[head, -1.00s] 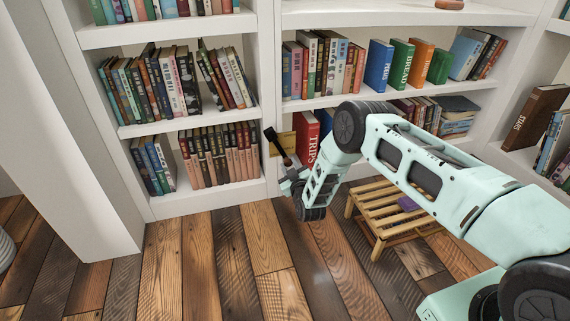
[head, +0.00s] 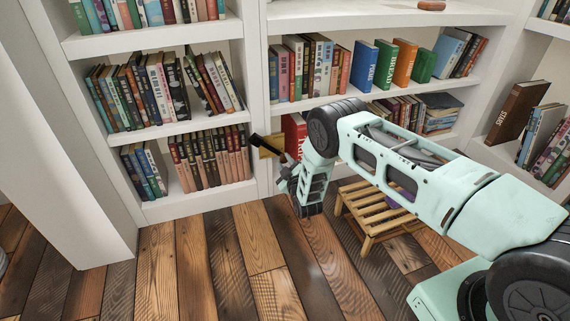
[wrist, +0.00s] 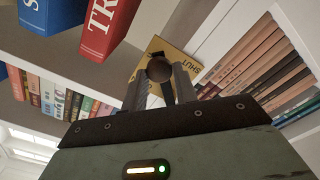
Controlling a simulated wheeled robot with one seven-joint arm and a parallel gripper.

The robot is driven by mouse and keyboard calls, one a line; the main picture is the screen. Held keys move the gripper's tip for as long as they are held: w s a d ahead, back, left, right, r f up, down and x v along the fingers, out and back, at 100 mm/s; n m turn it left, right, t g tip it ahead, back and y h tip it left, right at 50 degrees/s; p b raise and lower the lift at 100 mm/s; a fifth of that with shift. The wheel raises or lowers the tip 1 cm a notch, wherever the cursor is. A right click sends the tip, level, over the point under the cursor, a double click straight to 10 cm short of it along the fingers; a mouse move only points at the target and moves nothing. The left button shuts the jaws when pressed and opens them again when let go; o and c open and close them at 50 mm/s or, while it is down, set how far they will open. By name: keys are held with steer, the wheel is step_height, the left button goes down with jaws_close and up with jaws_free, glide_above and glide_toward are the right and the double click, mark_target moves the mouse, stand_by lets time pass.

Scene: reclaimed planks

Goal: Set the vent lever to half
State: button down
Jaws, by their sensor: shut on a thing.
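The vent lever (head: 268,148) is dark, and in the head view it slants up and left from my gripper (head: 285,167). It crosses a brass-coloured plate (head: 276,144) on the shelf upright. In the wrist view the plate (wrist: 153,48) shows the word SHUT near its right edge; its other markings are hidden or unreadable. A round dark knob (wrist: 159,68) of the lever sits between the fingertips of my gripper (wrist: 160,86), which is shut on it. The lever's pivot and exact setting cannot be made out.
A red book (head: 294,130) stands just right of the plate, partly behind my arm. Rows of books (head: 210,158) fill the shelf to the left. A slatted wooden stool (head: 375,210) stands on the floor to the right. The plank floor (head: 255,235) in front is clear.

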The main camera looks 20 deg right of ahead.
steer(key=shift+f, duration=0.1)
steer(key=c, duration=1.1)
jaws_free()
steer(key=shift+s, duration=0.1)
steer(key=s+p, duration=0.7)
steer(key=s, duration=1)
steer(key=shift+s, duration=0.15)
